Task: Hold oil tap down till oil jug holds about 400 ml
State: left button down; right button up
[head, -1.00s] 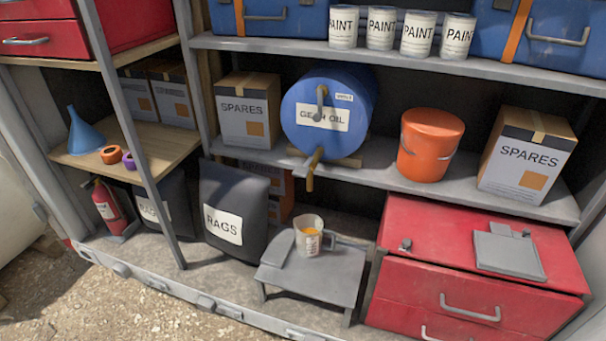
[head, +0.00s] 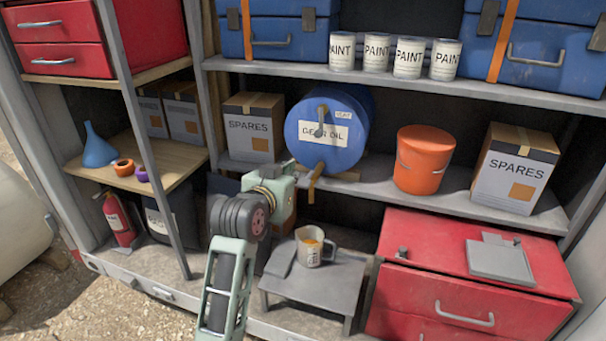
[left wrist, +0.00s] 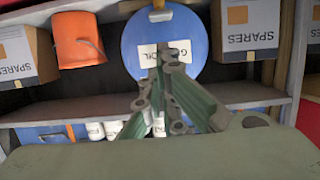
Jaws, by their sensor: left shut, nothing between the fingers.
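The blue gear oil drum (head: 350,140) lies on the middle shelf. Its brass oil tap (head: 315,182) points down at the shelf's front edge. The oil jug (head: 307,254), a pale cup with a handle, stands upright on a small grey stand below; orange oil shows inside, but I cannot read the level. My left gripper (head: 292,178) is just left of the tap; whether it touches is unclear. In the left wrist view, upside down, the shut, empty fingers (left wrist: 167,62) point towards the drum (left wrist: 190,40), with the tap (left wrist: 160,14) above them. My right gripper is out of view.
Spares boxes (head: 251,127) and an orange bucket (head: 423,160) flank the drum. The grey stand (head: 335,280) sits beside a red drawer chest (head: 455,290). Paint tins (head: 408,57) stand on the shelf above. My left arm covers the lower middle left.

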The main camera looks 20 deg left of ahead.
pick_arm(q)
jog(key=r, duration=0.2)
jog(key=shift+s+a+r, duration=0.15)
jog(key=shift+s+r, duration=0.1)
jog(key=shift+r, duration=0.05)
jog(key=shift+w, duration=0.1)
jog(key=p, duration=0.3)
send_over(303, 186)
notch_tip(303, 186, down, 5)
jog(key=shift+r, duration=0.1)
jog(key=shift+f, duration=0.85)
